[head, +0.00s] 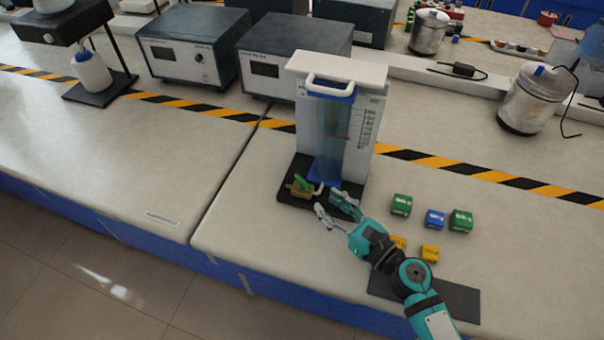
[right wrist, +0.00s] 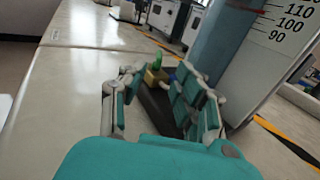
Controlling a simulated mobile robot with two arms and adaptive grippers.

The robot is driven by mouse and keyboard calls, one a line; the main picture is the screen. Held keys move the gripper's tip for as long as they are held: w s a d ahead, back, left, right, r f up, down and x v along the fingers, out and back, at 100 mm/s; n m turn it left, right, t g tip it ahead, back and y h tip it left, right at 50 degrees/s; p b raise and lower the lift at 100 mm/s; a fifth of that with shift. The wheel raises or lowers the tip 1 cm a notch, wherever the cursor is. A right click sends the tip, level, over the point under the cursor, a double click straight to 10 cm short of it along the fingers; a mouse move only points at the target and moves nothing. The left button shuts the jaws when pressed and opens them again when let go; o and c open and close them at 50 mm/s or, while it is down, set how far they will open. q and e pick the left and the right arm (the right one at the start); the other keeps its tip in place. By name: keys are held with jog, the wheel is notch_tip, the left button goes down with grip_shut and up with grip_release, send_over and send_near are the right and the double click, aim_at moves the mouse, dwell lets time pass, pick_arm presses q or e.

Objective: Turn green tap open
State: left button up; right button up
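The green tap (head: 300,183) is a green handle on a brass-coloured valve body (head: 299,192) at the front left of the water column's dark base (head: 291,203). In the right wrist view the green handle (right wrist: 158,60) stands up above the brass body (right wrist: 155,77), beyond the fingertips. My right gripper (head: 333,205) is open and empty, just to the right and front of the tap, apart from it. It also shows in the right wrist view (right wrist: 155,82) with its fingers spread. My left gripper is not in view.
The clear column (head: 328,140) with a scale board (head: 363,135) stands behind the tap. Green blocks (head: 401,205), a blue block (head: 435,219) and yellow blocks (head: 430,253) lie to the right near a dark mat (head: 450,297). The bench left of the tap is clear.

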aim_at(303, 179)
jog(key=p+x, duration=0.1)
jog(key=x, duration=0.8)
jog(key=shift+w+a, duration=0.15)
jog(key=shift+w, duration=0.05)
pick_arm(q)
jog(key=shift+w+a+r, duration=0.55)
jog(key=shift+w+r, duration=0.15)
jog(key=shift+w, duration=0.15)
pick_arm(e)
grip_shut()
